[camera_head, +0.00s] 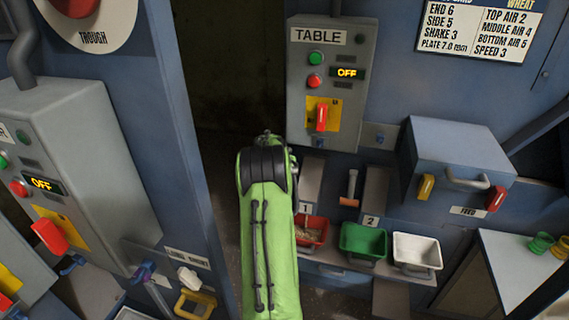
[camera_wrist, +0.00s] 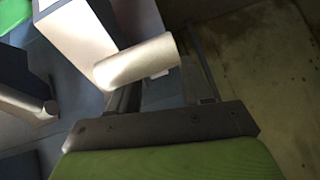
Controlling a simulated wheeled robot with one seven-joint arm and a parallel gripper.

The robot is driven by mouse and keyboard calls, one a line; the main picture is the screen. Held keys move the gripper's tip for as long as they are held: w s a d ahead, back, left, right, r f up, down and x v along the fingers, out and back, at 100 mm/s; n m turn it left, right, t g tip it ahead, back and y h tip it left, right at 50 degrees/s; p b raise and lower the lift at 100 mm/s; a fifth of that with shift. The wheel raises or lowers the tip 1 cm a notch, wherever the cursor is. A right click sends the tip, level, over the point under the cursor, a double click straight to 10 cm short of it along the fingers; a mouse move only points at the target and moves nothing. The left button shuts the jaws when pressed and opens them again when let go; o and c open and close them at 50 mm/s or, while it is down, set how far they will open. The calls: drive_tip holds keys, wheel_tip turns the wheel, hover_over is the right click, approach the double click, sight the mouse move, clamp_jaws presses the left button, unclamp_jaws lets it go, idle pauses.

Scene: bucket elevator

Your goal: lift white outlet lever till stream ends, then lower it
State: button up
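A pale white cylindrical handle (camera_wrist: 138,62), seemingly the white outlet lever, shows in the wrist view. It lies across the space by my gripper's fingers (camera_wrist: 165,85), which stand apart. I cannot tell whether they touch it. In the head view my green arm hides the gripper and this lever. The red bin (camera_head: 318,232) under outlet 1 is partly behind my arm, with some grain-coloured material visible at its edge. Whether a stream is falling is not clear.
A green bin (camera_head: 363,241) and a white bin (camera_head: 416,252) stand right of the red one. The TABLE control box (camera_head: 325,85) reads OFF. A dark gap (camera_head: 235,110) lies left of it.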

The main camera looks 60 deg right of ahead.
drive_tip(key=o, duration=0.9)
drive_tip(key=shift+s+d+r, duration=0.2)
drive_tip(key=shift+s+r, duration=0.05)
drive_tip(key=shift+r, duration=0.05)
drive_tip(key=v, duration=1.5)
drive_tip(key=shift+s+a+r, duration=0.1)
drive_tip(key=shift+a+r, duration=0.05)
drive_tip(key=shift+a, duration=0.2)
